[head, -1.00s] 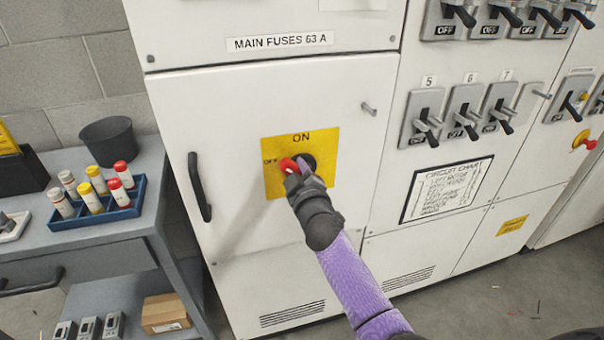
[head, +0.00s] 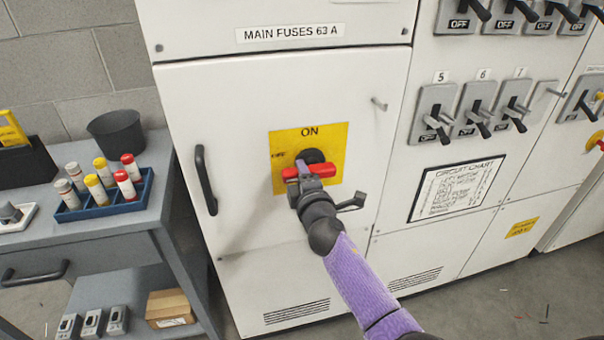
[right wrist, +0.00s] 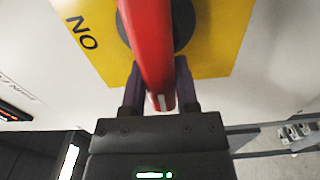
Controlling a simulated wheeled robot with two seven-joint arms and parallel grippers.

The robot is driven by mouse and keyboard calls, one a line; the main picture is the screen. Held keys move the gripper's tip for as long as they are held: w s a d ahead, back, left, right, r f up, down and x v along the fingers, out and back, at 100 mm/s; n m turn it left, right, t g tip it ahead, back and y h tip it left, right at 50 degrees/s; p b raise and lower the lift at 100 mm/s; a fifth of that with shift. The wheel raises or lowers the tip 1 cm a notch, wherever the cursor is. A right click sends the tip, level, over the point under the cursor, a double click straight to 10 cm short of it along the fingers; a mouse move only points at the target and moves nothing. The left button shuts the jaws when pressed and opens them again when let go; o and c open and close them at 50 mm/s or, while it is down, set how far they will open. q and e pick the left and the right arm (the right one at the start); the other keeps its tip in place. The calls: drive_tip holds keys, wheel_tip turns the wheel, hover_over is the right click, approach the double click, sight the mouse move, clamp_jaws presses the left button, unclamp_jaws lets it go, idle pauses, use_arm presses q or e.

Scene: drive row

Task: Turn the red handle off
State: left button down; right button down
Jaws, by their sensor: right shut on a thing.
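The red handle (head: 322,170) lies level across a dark round hub on a yellow plate (head: 335,142) on the white cabinet door. The plate reads ON at the top and OFF at its left. My right gripper (head: 304,172) is shut on the handle near its left end, on the OFF side. In the right wrist view the red handle (right wrist: 150,50) passes between the two fingers of my gripper (right wrist: 160,95), its white-marked end toward the palm. The gripper hides part of the handle in the head view. My left gripper is not in view.
Grey breaker switches (head: 475,108) and a circuit chart (head: 456,188) are to the right. A bench with a blue tube tray (head: 78,214) stands at the left.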

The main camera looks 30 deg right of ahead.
drive_tip(key=shift+f+n, duration=0.15)
drive_tip(key=shift+n, duration=0.15)
drive_tip(key=shift+c, duration=1.8)
unclamp_jaws()
drive_tip(key=shift+s, duration=0.1)
drive_tip(key=p+v, duration=0.2)
drive_tip(key=v, duration=0.7)
drive_tip(key=shift+s+a, duration=0.15)
drive_tip(key=shift+s, duration=0.2)
